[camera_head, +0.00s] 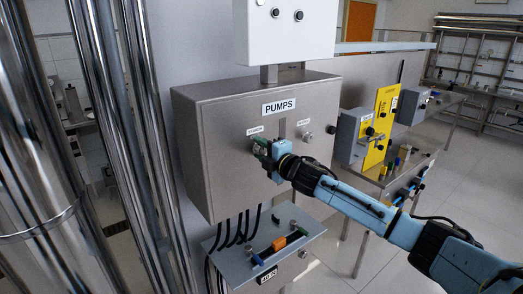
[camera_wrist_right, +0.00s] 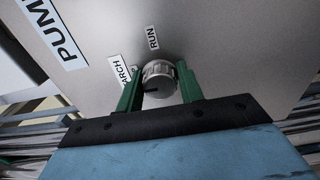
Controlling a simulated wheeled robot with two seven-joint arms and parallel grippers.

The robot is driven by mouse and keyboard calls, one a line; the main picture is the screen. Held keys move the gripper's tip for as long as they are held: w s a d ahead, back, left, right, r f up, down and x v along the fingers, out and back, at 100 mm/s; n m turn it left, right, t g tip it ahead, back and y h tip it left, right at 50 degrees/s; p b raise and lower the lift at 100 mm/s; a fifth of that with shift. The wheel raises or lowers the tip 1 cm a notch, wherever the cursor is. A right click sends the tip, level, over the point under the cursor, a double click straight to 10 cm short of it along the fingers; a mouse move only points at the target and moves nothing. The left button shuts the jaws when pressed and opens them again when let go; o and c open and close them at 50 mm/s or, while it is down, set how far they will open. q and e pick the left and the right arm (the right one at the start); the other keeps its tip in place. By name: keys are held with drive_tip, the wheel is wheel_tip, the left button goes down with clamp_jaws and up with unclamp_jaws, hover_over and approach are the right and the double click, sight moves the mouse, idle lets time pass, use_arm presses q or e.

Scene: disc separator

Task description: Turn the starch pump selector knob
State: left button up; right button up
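The starch pump selector knob (camera_wrist_right: 159,79) is a round, ribbed metal knob with a dark slot mark on the grey steel PUMPS cabinet (camera_head: 225,150). A partly covered label ending in "ARCH" (camera_wrist_right: 120,70) is beside it, and a RUN label (camera_wrist_right: 152,38) is above. My right gripper (camera_head: 262,146) is at the left knob position on the cabinet front. In the right wrist view its green fingers (camera_wrist_right: 159,80) stand one on each side of the knob, closely against it. The gripper hides the knob in the head view. My left gripper is not in view.
Another knob (camera_head: 307,137) is right of my gripper, with a round fitting (camera_head: 330,130) beyond it. A grey lower box (camera_head: 230,262) with cables and coloured switches juts out below. A yellow panel (camera_head: 383,120) stands further right. Shiny vertical pipes (camera_head: 125,110) are at the left.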

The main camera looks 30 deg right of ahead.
drive_tip(key=o, duration=0.4)
drive_tip(key=shift+s+d+f, duration=0.1)
drive_tip(key=shift+s, duration=0.4)
drive_tip(key=shift+s+d+b, duration=0.2)
drive_tip(key=shift+s+b, duration=0.8)
drive_tip(key=shift+s, duration=2.1)
drive_tip(key=shift+s+d+b, duration=0.2)
drive_tip(key=shift+s+b, duration=0.8)
drive_tip(key=shift+s, duration=2.1)
